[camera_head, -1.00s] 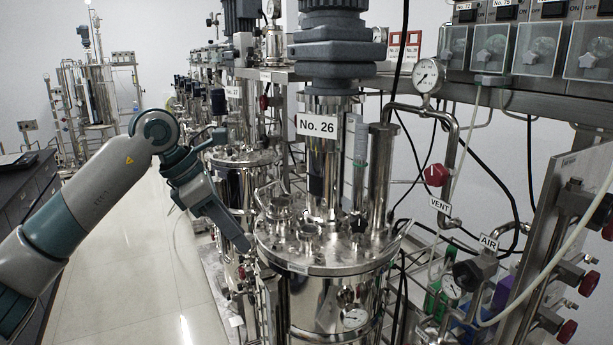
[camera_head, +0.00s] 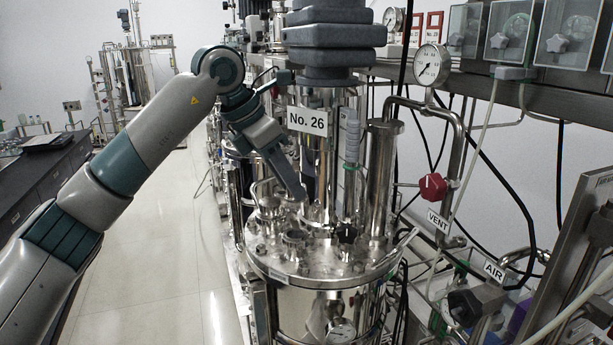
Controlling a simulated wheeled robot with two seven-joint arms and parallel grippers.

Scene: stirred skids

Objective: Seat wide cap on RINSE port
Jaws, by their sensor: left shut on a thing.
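My left gripper (camera_head: 298,194) reaches in from the left and points down over the left rear part of the steel vessel lid (camera_head: 320,268). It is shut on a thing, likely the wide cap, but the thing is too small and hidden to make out. Several ports stand up from the lid. One open-looking port (camera_head: 293,238) is near the front, and a dark knob-like fitting (camera_head: 347,235) is to its right. No RINSE label is readable, so I cannot tell which port it is. My right gripper is not in view.
The column with the "No. 26" sign (camera_head: 307,121) rises behind the lid, and a steel pipe (camera_head: 382,180) stands to its right. A pressure gauge (camera_head: 432,65), a red VENT valve (camera_head: 432,187) and hoses crowd the right side. The floor (camera_head: 160,240) at left is clear.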

